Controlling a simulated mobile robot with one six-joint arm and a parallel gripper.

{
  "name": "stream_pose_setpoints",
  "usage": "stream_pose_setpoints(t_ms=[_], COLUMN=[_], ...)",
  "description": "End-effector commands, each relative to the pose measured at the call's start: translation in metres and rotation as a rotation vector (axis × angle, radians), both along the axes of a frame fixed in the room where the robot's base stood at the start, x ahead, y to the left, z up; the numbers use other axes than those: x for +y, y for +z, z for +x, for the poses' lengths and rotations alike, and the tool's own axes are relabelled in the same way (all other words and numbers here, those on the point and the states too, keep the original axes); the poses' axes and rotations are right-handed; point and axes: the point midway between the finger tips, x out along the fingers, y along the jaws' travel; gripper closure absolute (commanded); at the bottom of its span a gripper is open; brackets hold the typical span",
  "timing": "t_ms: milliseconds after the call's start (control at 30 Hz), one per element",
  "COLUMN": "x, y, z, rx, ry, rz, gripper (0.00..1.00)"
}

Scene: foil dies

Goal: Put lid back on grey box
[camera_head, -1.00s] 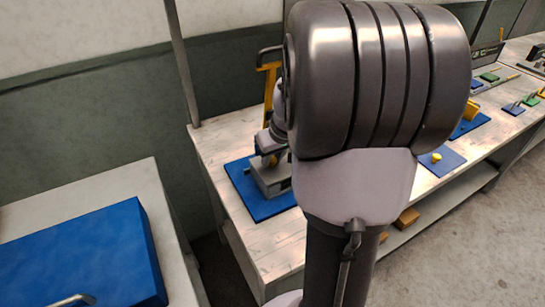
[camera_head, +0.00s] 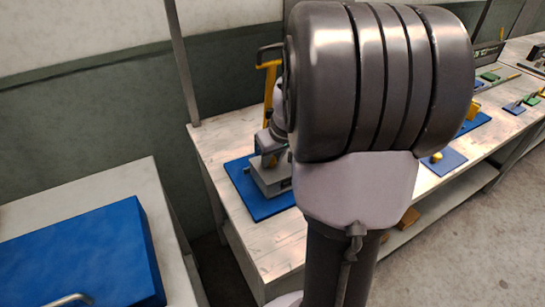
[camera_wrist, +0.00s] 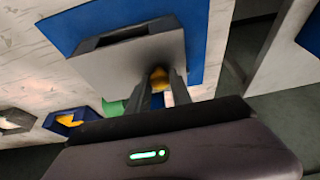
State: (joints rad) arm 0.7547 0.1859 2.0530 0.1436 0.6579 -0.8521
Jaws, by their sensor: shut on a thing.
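The grey box (camera_head: 269,181) sits on a blue mat (camera_head: 246,199) on the pale bench, partly hidden by my arm. In the wrist view a broad grey top (camera_wrist: 150,57) with a dark slot-like opening (camera_wrist: 116,39) shows; I cannot tell where lid ends and box begins. My gripper (camera_wrist: 158,85) is shut on a small yellow knob (camera_wrist: 158,77), which seems to belong to the lid. The fingers stand over the near side of the grey top. Whether the lid touches the box is not clear.
A large blue block (camera_head: 85,255) lies on a separate bench at left. An upright yellow handle (camera_head: 270,85) stands behind the box. Further right are a blue pad (camera_head: 443,163) with a yellow knob and several small coloured pieces. Bare bench lies in front of the mat.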

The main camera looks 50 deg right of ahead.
Motion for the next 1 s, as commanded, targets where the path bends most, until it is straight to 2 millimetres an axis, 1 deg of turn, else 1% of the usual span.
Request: stream_pose_setpoints(t_ms=[233,267,300,367,400,600,667,700,733,1000], x=[0.0000,0.0000,0.0000,0.0000,0.0000,0.0000,0.0000,0.0000,0.0000,0.0000], y=[0.0003,0.0003,0.0003,0.0003,0.0003,0.0003,0.0002,0.0002,0.0002,0.0004], z=[0.0000,0.0000,0.0000,0.0000,0.0000,0.0000,-0.0001,-0.0001,-0.0001,-0.0001], rx=[0.000,0.000,0.000,0.000,0.000,0.000,0.000,0.000,0.000,0.000], ry=[0.000,0.000,0.000,0.000,0.000,0.000,0.000,0.000,0.000,0.000], rz=[0.000,0.000,0.000,0.000,0.000,0.000,0.000,0.000,0.000,0.000], gripper=[1.00,0.70,0.62,0.51,0.49,0.49,0.37,0.29,0.27,0.27])
